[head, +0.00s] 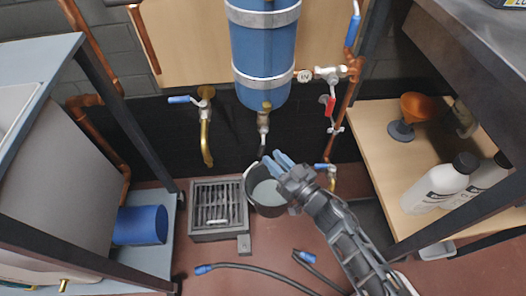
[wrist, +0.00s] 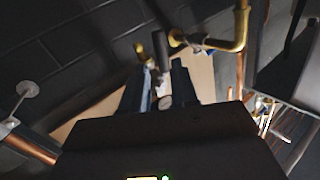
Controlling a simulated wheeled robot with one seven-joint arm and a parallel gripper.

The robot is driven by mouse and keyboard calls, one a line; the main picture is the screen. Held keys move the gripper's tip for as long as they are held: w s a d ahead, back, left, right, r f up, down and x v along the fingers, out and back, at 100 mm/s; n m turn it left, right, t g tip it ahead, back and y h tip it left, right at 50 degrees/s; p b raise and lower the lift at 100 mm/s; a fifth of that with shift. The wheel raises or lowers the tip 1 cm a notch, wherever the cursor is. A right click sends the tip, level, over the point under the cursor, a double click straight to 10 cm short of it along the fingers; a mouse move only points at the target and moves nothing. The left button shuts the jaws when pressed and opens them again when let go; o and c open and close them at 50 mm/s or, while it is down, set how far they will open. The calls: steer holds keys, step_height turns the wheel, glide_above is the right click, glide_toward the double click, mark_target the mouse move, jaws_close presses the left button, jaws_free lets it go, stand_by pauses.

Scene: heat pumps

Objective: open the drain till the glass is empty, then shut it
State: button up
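The blue tank (head: 264,45) hangs on the back wall with a brass and steel drain valve (head: 263,118) under it. A dark outlet (head: 262,148) points down from the valve. A dark bucket (head: 266,193) with pale grey contents stands below. My gripper (head: 276,160) is just right of the outlet, above the bucket. In the wrist view my gripper's two fingers (wrist: 163,75) are apart, and a dark cylinder (wrist: 160,45) shows between or just beyond their tips. I cannot tell whether they touch it. I cannot make out a sight glass or its level.
A brass tap with a blue lever (head: 181,99) is on the left. Copper pipes with a red-handled valve (head: 330,105) are on the right. A floor grate (head: 215,207) lies left of the bucket. White bottles (head: 440,183) and an orange funnel (head: 418,106) stand on the right shelf. Hoses lie in front.

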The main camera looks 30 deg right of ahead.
mark_target(262, 143)
steer(key=w+a+b, duration=0.1)
steer(key=w+b, duration=0.1)
steer(key=w, duration=0.5)
steer(key=shift+w+a+y, duration=0.25)
steer(key=shift+a+y, duration=0.1)
steer(key=shift+y, duration=0.05)
steer(key=shift+f, duration=0.1)
steer(key=shift+c, duration=0.3)
jaws_close()
